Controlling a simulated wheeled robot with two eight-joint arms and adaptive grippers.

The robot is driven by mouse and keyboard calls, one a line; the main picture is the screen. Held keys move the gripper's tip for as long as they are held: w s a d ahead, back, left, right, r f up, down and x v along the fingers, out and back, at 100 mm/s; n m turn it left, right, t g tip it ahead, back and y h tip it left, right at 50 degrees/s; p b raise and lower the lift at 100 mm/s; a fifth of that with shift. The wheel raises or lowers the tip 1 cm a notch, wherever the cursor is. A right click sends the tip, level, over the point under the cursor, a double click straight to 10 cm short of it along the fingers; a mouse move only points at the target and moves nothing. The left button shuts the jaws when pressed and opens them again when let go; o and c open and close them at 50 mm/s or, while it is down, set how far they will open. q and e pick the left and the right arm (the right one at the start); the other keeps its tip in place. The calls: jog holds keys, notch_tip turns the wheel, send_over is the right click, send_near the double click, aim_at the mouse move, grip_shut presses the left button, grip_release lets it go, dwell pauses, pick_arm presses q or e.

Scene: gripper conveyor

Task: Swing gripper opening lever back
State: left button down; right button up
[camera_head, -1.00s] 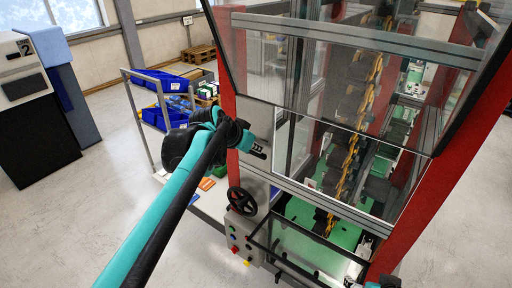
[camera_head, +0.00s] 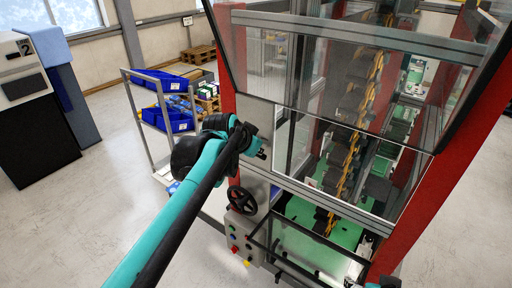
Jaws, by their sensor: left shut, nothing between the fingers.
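The machine with the gripper conveyor fills the right half of the head view, with a chain of dark grippers (camera_head: 345,165) and yellow parts behind glass. My left gripper (camera_head: 262,154) is shut and empty, small in the view, in front of the grey side panel (camera_head: 257,114) beside the red post. Whether it touches the panel I cannot tell. A black handwheel (camera_head: 242,200) is just below it. I cannot make out the opening lever for certain; my left arm covers part of the panel. Only a bit of my right arm shows at the bottom edge, without its gripper.
A tilted glass cover (camera_head: 340,75) hangs over the machine's upper part. Coloured buttons (camera_head: 235,249) sit on a box below the handwheel. A rack with blue bins (camera_head: 167,118) stands behind my left arm. The floor at the left is clear.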

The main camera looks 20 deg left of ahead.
pick_arm(q)
jog(key=shift+s+d+f+m+t+y+b, duration=0.1)
jog(key=shift+d+f+m+t+y+b, duration=0.25)
jog(key=shift+f+y+b, duration=0.25)
jog(key=shift+s+d+f+m+t+y+b, duration=0.15)
jog(key=shift+f+m+t+y+b, duration=0.1)
jog(key=shift+f+m+y+b, duration=0.3)
jog(key=shift+w+a+f+m+t+y+b, duration=0.15)
jog(key=shift+a+f+m+t+y+b, duration=0.25)
jog(key=shift+f+m+t+y+b, duration=0.9)
jog(key=shift+w+a+f+m+t+y+b, duration=0.25)
jog(key=shift+f+y+b, duration=0.35)
jog(key=shift+b, duration=1.45)
jog(key=shift+w+a+f+m+t+y+b, duration=0.1)
jog(key=shift+a+f+m+t+y+b, duration=0.6)
jog(key=shift+b, duration=0.95)
jog(key=shift+d+f+y, duration=0.1)
jog(key=shift+f+y, duration=0.2)
jog(key=shift+y, duration=0.05)
